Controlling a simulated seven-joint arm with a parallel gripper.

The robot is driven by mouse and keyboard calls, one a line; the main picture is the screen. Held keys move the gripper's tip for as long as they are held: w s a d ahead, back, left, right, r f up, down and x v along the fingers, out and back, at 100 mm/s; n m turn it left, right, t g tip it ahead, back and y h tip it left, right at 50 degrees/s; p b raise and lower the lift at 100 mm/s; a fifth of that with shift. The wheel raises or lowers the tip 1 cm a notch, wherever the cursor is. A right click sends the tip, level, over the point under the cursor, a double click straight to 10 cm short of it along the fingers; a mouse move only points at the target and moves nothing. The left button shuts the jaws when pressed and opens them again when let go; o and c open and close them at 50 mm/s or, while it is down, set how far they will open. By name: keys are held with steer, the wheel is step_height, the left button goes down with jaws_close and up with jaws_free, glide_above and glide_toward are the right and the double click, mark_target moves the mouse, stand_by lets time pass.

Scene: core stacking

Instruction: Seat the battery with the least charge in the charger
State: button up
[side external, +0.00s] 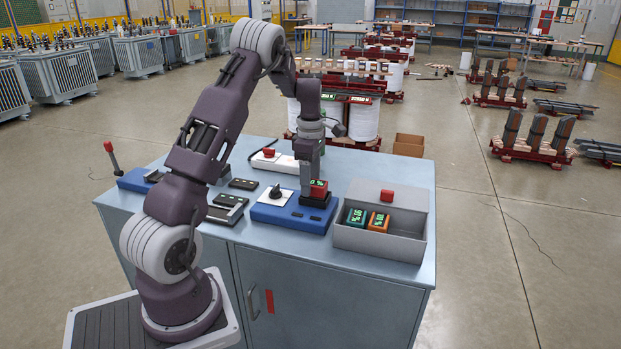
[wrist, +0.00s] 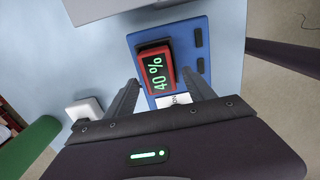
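A red battery (side external: 320,188) stands upright in the black socket of the blue charger (side external: 290,217). In the wrist view the red battery (wrist: 158,72) shows a green "40 %". My gripper (side external: 312,182) is over the charger, close above the battery. In the wrist view my gripper (wrist: 160,84) has its two fingers apart, one toward each side of the battery; contact cannot be told. A teal battery (side external: 356,217) and an orange battery (side external: 378,222) stand in the grey box (side external: 375,244) to the right. Their displays are lit but too small to read surely.
A white panel with a black knob (side external: 277,194) is on the charger's left part. A white unit with a red button (side external: 270,154) lies behind. Black slotted pieces (side external: 227,208) and a blue base with a red-topped lever (side external: 111,150) are at left. The box walls stand up close to the charger.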

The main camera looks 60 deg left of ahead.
step_height(320, 180, up, 7)
steer(key=shift+r, duration=0.1)
stand_by(0.5)
steer(key=s+d+r+m+t, duration=0.1)
steer(key=s+d+r+m, duration=0.3)
steer(key=d, duration=0.4)
steer(key=s+d+r+m+t, duration=0.1)
steer(key=s+d+r+m, duration=0.1)
steer(key=d+r+m, duration=0.5)
steer(key=s+d+r+m+t, duration=0.1)
steer(key=s+d+r+m, duration=0.2)
steer(key=d, duration=0.6)
steer(key=s+d+f+m+t, duration=0.2)
steer(key=s+d+f+m, duration=0.2)
steer(key=s+d+m, duration=0.4)
steer(key=s+m, duration=0.5)
steer(key=shift+d+t, duration=0.3)
